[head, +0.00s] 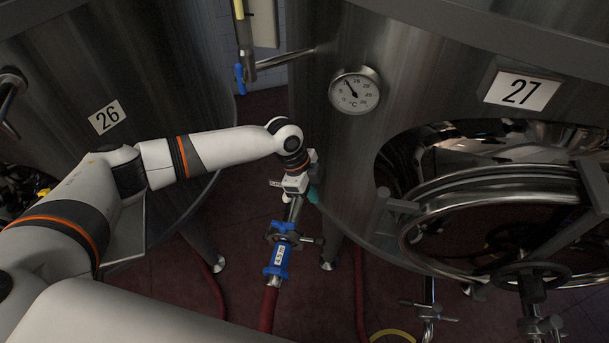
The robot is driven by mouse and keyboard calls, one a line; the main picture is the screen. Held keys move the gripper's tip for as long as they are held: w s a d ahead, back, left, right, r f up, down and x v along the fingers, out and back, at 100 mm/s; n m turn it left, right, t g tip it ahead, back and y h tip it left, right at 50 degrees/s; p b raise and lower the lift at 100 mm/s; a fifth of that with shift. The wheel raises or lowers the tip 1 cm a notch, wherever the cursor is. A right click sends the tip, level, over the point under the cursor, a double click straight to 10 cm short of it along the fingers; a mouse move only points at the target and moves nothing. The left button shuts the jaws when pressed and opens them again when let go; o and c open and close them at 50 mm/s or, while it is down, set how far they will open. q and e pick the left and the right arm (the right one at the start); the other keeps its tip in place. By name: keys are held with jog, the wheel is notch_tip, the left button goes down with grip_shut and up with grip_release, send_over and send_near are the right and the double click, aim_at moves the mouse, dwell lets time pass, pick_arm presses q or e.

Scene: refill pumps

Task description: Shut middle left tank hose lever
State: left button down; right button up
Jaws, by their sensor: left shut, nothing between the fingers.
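My left gripper (293,190) is at the valve on the lower front of tank 27, pointing down and shut with nothing between its fingers. A small teal piece (314,195), possibly the lever's handle, shows just right of the gripper. I cannot tell whether they touch. The metal valve pipe (293,211) slopes down from under the gripper, which hides its upper part and much of the lever. Below it a blue hose coupling (278,256) with a white label joins a red hose (268,308). My right gripper is not in view.
Tank 27 (335,150) has a round thermometer (354,90) and an open round hatch door (425,225) with a handwheel. Tank 26 (60,65) stands at the left. A blue-handled valve (240,78) is between the tanks. Red hoses and a yellow hose (392,336) lie on the dark red floor.

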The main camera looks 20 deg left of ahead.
pick_arm(q)
jog(key=a+p, duration=0.1)
jog(key=a, duration=0.3)
jog(key=shift+a+r, duration=0.1)
jog(key=shift+r, duration=0.05)
jog(key=shift+w, duration=0.1)
